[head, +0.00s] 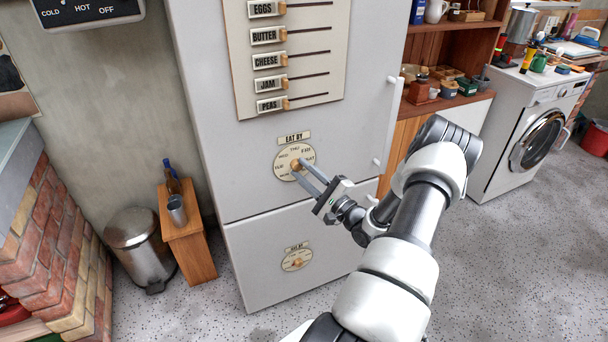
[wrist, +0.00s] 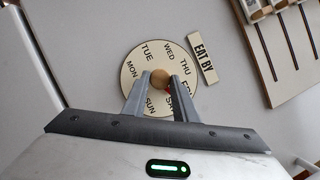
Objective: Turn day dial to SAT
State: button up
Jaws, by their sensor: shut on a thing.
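The day dial (head: 283,160) is a round cream disc under an EAT BY label (head: 294,138) on the grey fridge door. Its wooden knob (head: 296,165) is at the centre. In the wrist view, the dial face (wrist: 135,70) shows day names around its rim. My gripper (head: 299,168) is shut on the knob, with one finger on each side of it. In the wrist view, my gripper (wrist: 160,80) partly covers FRI and SAT. A small red mark shows beside the knob (wrist: 159,76), on the side toward SAT; the right finger partly hides it.
A second dial (head: 297,260) is on the lower door. Sliders labelled EGGS to PEAS (head: 268,60) are above. A wooden stand (head: 188,238) with a bottle and cup, and a metal bin (head: 135,245), stand left. A washing machine (head: 525,130) stands right.

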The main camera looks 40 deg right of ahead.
jog(key=shift+f+m+t+h+b, duration=0.1)
jog(key=shift+m+t+h+b, duration=0.4)
jog(key=shift+m, duration=0.8)
jog(key=o, duration=1.1)
jog(key=shift+a, duration=0.1)
jog(key=p+v, duration=0.1)
jog(key=v, duration=1.6)
jog(key=shift+s, duration=0.2)
jog(key=shift+w, duration=0.15)
